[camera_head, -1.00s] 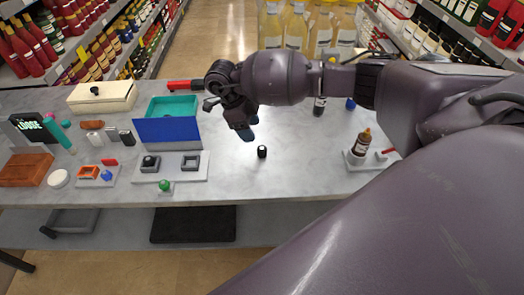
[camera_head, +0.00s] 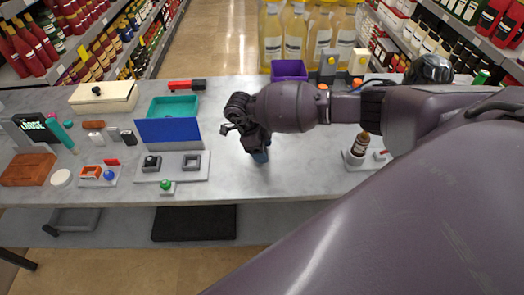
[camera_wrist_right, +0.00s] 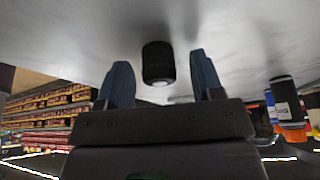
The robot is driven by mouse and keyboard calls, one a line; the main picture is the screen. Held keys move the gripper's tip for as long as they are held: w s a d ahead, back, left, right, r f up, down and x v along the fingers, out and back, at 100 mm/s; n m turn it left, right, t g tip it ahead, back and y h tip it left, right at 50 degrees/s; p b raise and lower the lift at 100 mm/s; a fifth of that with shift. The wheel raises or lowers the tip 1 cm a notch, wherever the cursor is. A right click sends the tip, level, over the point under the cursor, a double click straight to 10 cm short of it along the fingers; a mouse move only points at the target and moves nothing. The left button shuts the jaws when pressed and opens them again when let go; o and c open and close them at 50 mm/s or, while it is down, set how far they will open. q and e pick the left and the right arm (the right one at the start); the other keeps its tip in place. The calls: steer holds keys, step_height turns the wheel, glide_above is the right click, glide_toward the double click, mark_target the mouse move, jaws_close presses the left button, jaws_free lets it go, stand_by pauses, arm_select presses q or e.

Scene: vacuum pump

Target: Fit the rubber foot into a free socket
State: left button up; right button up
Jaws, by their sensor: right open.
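The rubber foot (camera_wrist_right: 158,63) is a short black cylinder on the table, seen between and just beyond my right fingertips in the right wrist view. In the head view my right gripper hides it. My right gripper (camera_head: 259,156) has blue fingers pointing down over that spot; it also shows open and empty in the wrist view (camera_wrist_right: 160,82). A light grey plate (camera_head: 173,174) to its left carries two square sockets. The left socket (camera_head: 151,163) holds a round black piece; the right socket (camera_head: 191,162) looks empty. My left gripper is not in view.
A blue panel (camera_head: 168,132) stands behind the plate, with a teal tray (camera_head: 174,107) further back. A green knob (camera_head: 166,185) is at the plate's front edge. A brown bottle (camera_head: 361,145) stands on a holder to the right. Table between gripper and plate is clear.

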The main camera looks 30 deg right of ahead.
steer(key=c, duration=1)
steer(key=shift+c, duration=0.2)
steer(key=shift+r, duration=0.15)
step_height(320, 180, up, 20)
steer(key=s+a+f+n+t+y, duration=0.1)
steer(key=a+n+t, duration=0.3)
steer(key=n, duration=0.9)
steer(key=s+a+f+n+t+y, duration=0.2)
steer(key=a+n, duration=0.5)
steer(key=n, duration=0.6)
steer(key=shift+a+f+n+t+b, duration=0.2)
steer(key=shift+f+n+t+b, duration=0.25)
steer(key=shift+f+t, duration=0.45)
